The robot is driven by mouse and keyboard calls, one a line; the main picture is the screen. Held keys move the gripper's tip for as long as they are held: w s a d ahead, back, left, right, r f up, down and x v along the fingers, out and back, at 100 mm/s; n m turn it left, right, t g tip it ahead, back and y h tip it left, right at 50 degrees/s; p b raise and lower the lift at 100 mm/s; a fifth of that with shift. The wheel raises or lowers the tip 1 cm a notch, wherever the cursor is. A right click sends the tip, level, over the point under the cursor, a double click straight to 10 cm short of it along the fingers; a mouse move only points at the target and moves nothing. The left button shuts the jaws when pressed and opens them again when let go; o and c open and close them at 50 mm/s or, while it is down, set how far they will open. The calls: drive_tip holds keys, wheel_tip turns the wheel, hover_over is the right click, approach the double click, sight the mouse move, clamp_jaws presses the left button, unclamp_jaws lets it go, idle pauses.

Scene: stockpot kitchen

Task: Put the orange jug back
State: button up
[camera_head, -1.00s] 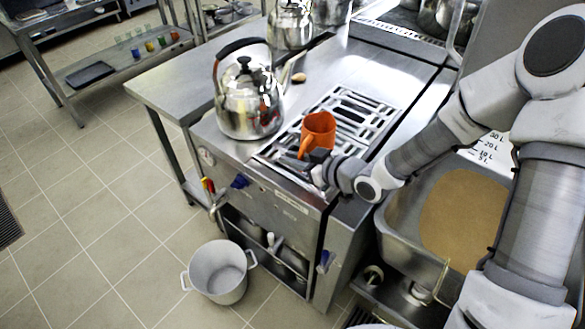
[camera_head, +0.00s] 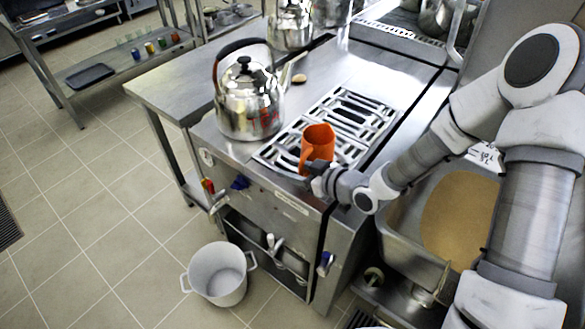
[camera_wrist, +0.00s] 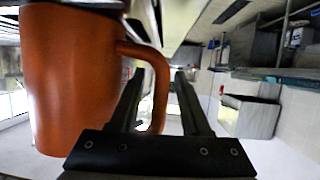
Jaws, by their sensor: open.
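The orange jug (camera_head: 320,143) stands upright at the front part of the slatted metal grate, near the front edge of the stove top. Its handle faces the front left. My gripper (camera_head: 314,174) is low at the front of the jug, by the handle. In the wrist view the jug (camera_wrist: 70,75) fills the left side, and its handle (camera_wrist: 159,85) passes between the two fingers of my gripper (camera_wrist: 157,80). The fingers are apart, with gaps beside the handle. The jug's base contact is hard to make out.
A large steel kettle (camera_head: 249,103) stands left of the grate (camera_head: 351,116). A small brown thing (camera_head: 299,78) lies behind it. A white pot (camera_head: 217,273) is on the floor in front. A basin with brown content (camera_head: 458,218) is at right, beneath my arm.

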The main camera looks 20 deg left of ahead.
drive_tip(key=p+v, duration=0.3)
drive_tip(key=v, duration=1.4)
drive_tip(key=shift+s+d, duration=0.15)
drive_tip(key=shift+s, duration=0.05)
